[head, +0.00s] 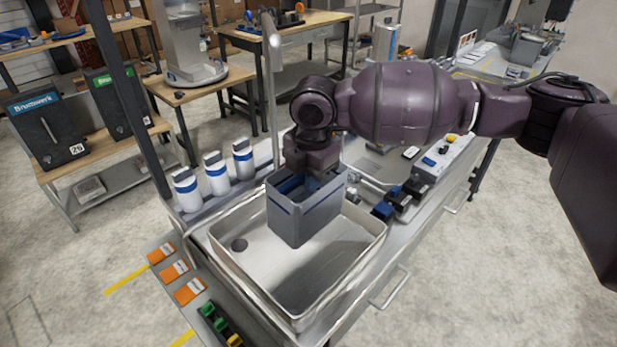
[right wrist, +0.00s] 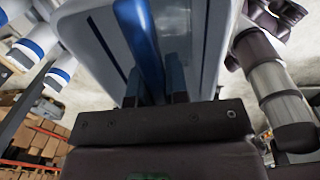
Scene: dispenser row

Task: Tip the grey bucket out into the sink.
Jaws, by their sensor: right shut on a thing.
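The grey bucket (head: 303,216) is a box-shaped pail, held upright over the metal sink (head: 345,262) in the head view. My right gripper (head: 307,172) comes down on it from above and is shut on its blue handle (right wrist: 138,40), which runs between the fingers in the right wrist view. The grey bucket wall (right wrist: 200,35) fills the top of that view. I cannot tell whether the bucket's bottom touches the sink, nor what is inside it. My left gripper is not in view.
Several white bottles with blue bands (head: 215,173) stand left of the sink. Orange packets (head: 174,271) lie along the front-left ledge. Dark and blue blocks (head: 390,204) stand on the counter right of the sink. A tall metal post (head: 271,85) rises behind it.

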